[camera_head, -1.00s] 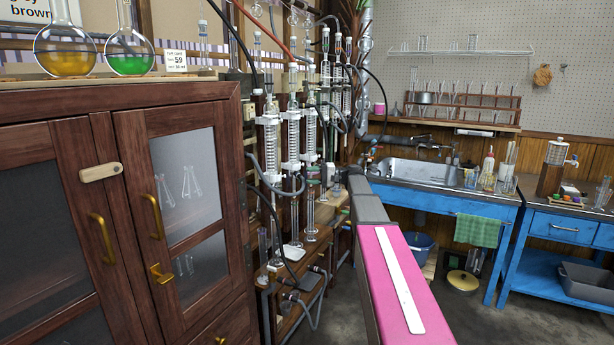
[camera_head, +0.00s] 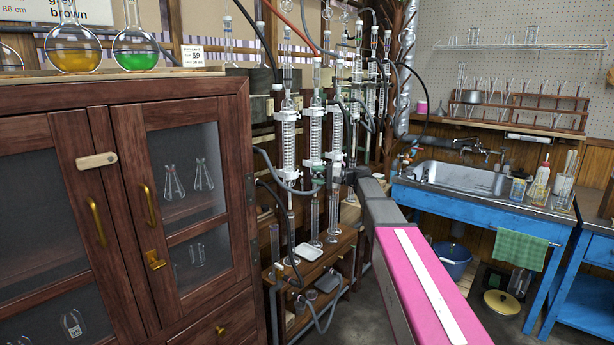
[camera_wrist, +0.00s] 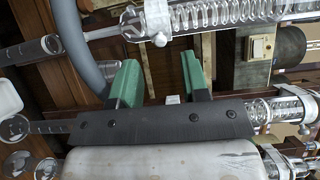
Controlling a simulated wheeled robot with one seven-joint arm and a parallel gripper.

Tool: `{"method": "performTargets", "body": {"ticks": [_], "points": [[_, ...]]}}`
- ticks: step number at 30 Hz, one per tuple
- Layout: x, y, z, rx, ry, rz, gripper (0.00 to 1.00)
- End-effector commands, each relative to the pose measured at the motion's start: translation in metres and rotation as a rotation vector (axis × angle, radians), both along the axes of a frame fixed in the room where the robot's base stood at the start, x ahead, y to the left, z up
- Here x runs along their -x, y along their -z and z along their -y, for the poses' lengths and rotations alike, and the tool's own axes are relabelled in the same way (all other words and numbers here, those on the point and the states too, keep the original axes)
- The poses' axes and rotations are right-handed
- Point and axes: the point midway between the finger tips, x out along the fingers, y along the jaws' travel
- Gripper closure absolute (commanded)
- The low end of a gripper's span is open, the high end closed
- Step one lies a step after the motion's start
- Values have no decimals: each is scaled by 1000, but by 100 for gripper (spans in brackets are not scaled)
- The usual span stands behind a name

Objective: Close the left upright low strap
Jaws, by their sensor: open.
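The left upright glass condenser (camera_head: 289,140) stands in the rig right of the wooden cabinet. A white low strap or clamp (camera_head: 288,166) is around its lower part; whether it is open or closed is too small to tell. In the wrist view a coiled glass column lies sideways across the top, with a white clamp (camera_wrist: 157,20) and its small knob on it. My gripper (camera_wrist: 160,72) has two green fingers, spread apart and empty. They point toward this column and stop short of the clamp. In the head view the gripper is mostly hidden among the glassware.
Other condensers (camera_head: 314,140) stand close on the right. A grey hose (camera_wrist: 82,50) runs by the left finger. A white dish (camera_head: 308,251) sits on the rig's lower shelf. The cabinet (camera_head: 180,200) bounds the left, the sink (camera_head: 460,176) the right.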

Motion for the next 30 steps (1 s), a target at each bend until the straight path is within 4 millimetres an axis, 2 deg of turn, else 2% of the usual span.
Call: {"method": "performTargets", "body": {"ticks": [3,9,20,21,23,24,25,30], "points": [[-3,0,-19,0,-1,0,58],[-6,0,-39,0,-1,0,58],[-6,0,-44,0,0,0,58],[-6,0,-44,0,0,0,61],[-6,0,-44,0,0,0,81],[-6,0,-44,0,0,0,94],[-6,0,-44,0,0,0,100],[-7,0,-44,0,-5,0,100]]}}
